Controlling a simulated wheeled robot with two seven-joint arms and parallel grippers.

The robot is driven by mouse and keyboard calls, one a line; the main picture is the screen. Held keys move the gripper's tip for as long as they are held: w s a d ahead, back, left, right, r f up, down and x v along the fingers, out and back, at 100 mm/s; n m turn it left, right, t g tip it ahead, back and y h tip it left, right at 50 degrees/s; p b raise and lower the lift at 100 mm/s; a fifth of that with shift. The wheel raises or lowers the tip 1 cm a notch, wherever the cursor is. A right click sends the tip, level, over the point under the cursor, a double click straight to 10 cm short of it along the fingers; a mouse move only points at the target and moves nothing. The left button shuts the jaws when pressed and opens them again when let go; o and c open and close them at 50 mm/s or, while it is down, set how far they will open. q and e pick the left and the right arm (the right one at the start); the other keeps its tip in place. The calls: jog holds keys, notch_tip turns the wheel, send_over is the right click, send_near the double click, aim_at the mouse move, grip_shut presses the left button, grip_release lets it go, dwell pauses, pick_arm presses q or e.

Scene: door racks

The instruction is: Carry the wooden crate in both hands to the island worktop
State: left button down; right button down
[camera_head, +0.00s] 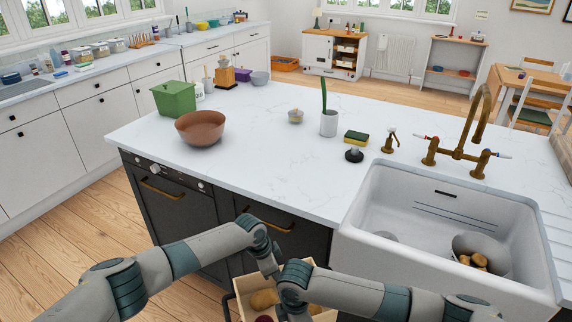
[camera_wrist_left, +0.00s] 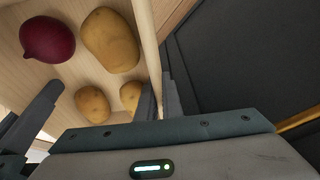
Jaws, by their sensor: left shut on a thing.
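The wooden crate (camera_head: 243,287) is low in front of the island, at the bottom of the head view, partly hidden by my arms. It holds several potatoes (camera_wrist_left: 110,40) and a dark red onion or beet (camera_wrist_left: 47,39). In the left wrist view my left gripper (camera_wrist_left: 159,98) is shut on the crate's pale wall (camera_wrist_left: 147,38), one finger on each side. My right arm reaches the crate from the right in the head view; its fingertips are hidden there. The island worktop (camera_head: 262,155) is white stone, above and beyond the crate.
On the worktop are a brown bowl (camera_head: 200,128), green box (camera_head: 174,98), plant pot (camera_head: 328,122), sponge (camera_head: 356,137) and a sink (camera_head: 428,220) at right with a brass tap (camera_head: 459,153). The worktop's near-middle part is clear. Dark cabinet fronts (camera_head: 182,215) stand below.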

pick_arm(q)
jog(key=shift+r, duration=0.3)
pick_arm(e)
jog(key=shift+r, duration=0.2)
